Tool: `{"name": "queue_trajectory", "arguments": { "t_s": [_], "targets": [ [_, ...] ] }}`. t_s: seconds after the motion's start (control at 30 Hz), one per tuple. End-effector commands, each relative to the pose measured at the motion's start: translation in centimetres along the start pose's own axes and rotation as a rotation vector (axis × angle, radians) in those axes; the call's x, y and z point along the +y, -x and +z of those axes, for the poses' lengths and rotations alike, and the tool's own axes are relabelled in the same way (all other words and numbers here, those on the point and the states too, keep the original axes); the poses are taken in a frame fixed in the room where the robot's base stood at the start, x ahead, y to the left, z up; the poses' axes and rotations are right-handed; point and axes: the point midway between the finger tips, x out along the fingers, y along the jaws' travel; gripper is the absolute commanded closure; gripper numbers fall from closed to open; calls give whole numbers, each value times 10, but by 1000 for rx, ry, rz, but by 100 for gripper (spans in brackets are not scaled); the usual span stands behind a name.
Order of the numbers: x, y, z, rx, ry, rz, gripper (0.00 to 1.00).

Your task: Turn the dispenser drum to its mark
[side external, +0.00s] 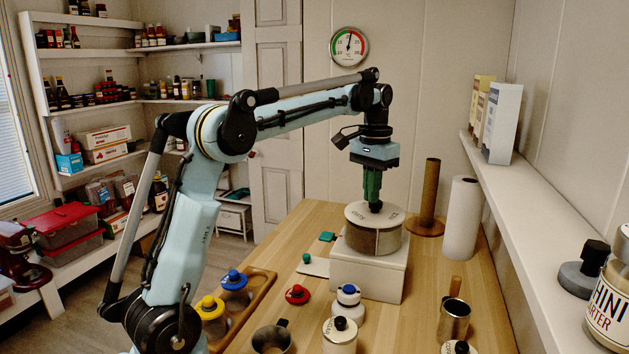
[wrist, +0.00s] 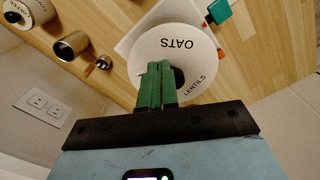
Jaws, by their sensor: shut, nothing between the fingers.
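The dispenser drum (side external: 375,240) is a short cylinder with a white lid and a brown-grey side, standing on a white block (side external: 368,272) on the wooden table. In the wrist view its lid (wrist: 150,48) reads OATS and LENTILS, and a black knob (wrist: 179,78) sits at its middle. My gripper (side external: 373,200) points down over the middle of the lid, its green fingers shut and empty. In the wrist view the gripper (wrist: 157,68) is beside the knob and partly covers it; I cannot tell whether they touch. I cannot make out the mark.
A brown post (side external: 428,195) and a white roll (side external: 462,218) stand behind the drum to the right. Jars, a red-lidded piece (side external: 297,294) and a metal cup (side external: 454,320) stand in front. A wooden tray (side external: 254,300) is at left. A wall shelf (side external: 530,235) runs along the right.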

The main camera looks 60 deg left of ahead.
Motion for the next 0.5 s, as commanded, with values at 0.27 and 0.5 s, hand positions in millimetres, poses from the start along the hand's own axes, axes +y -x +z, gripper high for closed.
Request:
{"name": "queue_trajectory", "arguments": {
  "t_s": [0.27,0.5],
  "targets": [
    [-2,30,0,3,5,-3,100],
    [-2,37,0,3,7,-4,100]
  ]
}}
